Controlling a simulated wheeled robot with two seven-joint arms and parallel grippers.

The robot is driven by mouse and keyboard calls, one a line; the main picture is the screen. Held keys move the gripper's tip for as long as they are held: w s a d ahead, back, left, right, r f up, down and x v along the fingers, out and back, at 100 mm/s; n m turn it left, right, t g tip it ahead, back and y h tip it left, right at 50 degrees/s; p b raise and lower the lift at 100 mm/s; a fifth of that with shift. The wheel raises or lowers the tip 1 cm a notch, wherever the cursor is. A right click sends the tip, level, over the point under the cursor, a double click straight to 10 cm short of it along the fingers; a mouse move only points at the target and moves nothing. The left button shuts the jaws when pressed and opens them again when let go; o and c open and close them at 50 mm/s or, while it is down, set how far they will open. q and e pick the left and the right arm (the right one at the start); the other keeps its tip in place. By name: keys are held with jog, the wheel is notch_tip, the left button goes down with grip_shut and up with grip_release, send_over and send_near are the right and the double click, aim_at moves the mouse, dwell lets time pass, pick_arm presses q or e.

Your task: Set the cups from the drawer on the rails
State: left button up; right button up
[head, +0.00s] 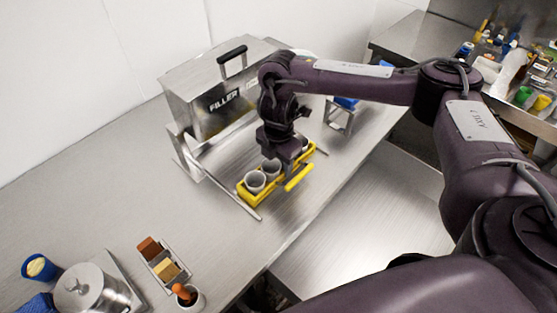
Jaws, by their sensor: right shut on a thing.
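A yellow drawer (249,198) sits on the steel counter in front of the filler, with a yellow bar (299,178) along its near side. A pale cup (255,181) stands in its left end and a second cup (271,168) is just beside it. Another cup (304,145) shows partly at the right end, behind my gripper. My right gripper (286,164) points down over the middle of the drawer, shut on a cup that its fingers mostly hide. Thin metal rails (222,185) run below the filler, beside the drawer. My left gripper is out of view.
The steel filler box (222,95) with a black handle stands behind the drawer. A small topping rack (164,262), a cup with a brown-handled tool (187,296) and a lidded steel pot (90,289) stand front left. A cluttered counter (500,80) is back right. Counter between is clear.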

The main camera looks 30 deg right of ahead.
dwell(0.3)
jog(key=o, duration=1.1)
jog(key=shift+o, duration=0.2)
notch_tip(320, 180, up, 8)
jog(key=shift+f+p, duration=0.15)
jog(key=shift+p, duration=0.5)
jog(key=shift+s+f, duration=0.1)
